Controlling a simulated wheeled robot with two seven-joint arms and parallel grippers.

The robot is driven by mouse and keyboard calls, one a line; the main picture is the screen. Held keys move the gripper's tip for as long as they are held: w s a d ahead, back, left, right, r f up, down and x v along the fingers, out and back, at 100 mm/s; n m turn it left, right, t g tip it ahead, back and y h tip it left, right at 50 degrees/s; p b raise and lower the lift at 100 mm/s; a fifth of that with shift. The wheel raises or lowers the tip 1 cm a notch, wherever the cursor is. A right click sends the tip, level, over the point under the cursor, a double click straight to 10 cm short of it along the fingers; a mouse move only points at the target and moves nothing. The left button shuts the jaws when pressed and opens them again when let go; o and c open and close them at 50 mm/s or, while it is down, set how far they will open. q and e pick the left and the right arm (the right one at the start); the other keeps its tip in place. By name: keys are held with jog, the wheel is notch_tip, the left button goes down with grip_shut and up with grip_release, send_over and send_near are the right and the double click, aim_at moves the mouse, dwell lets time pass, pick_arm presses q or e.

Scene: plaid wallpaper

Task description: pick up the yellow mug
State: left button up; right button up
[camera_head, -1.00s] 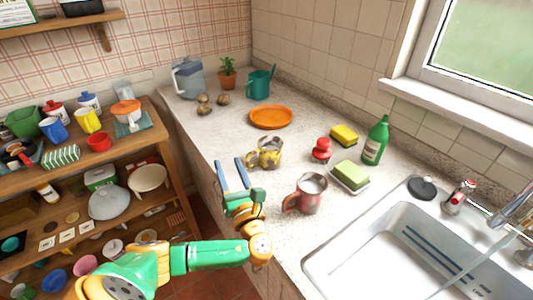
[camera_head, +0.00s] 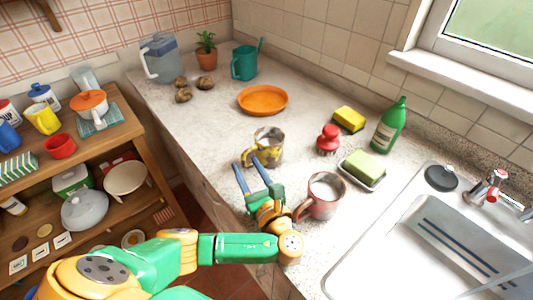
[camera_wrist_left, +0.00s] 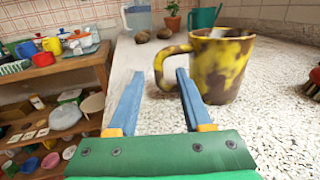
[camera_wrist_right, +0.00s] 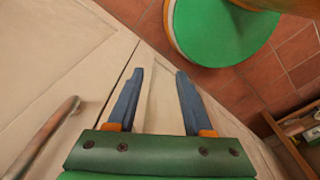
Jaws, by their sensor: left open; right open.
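A mug with yellow and dark brown patches (camera_head: 269,147) stands upright on the counter (camera_head: 207,125). In the left wrist view the mug (camera_wrist_left: 222,68) is close, right of centre, with its handle pointing left. My left gripper (camera_head: 246,161) is open and empty, just in front of the handle side. In its wrist view the handle shows between and beyond the blue fingertips (camera_wrist_left: 160,73), nearer the right finger. I cannot tell whether they touch. A plain yellow mug (camera_head: 43,119) sits on the wooden shelf at left. My right gripper (camera_wrist_right: 160,72) is open and empty, facing a cabinet front.
A red mug (camera_head: 323,196) stands right of my left gripper. A red-topped item (camera_head: 328,140), a sponge on a dish (camera_head: 363,169) and a green bottle (camera_head: 389,126) stand further right, by the sink (camera_head: 430,250). An orange plate (camera_head: 263,100) lies behind the patchy mug.

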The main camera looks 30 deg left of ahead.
pick_arm(q)
jog(key=x, duration=0.5)
jog(key=shift+w+a, duration=0.1)
jog(key=shift+a, duration=0.25)
grip_shut()
dwell(0.9)
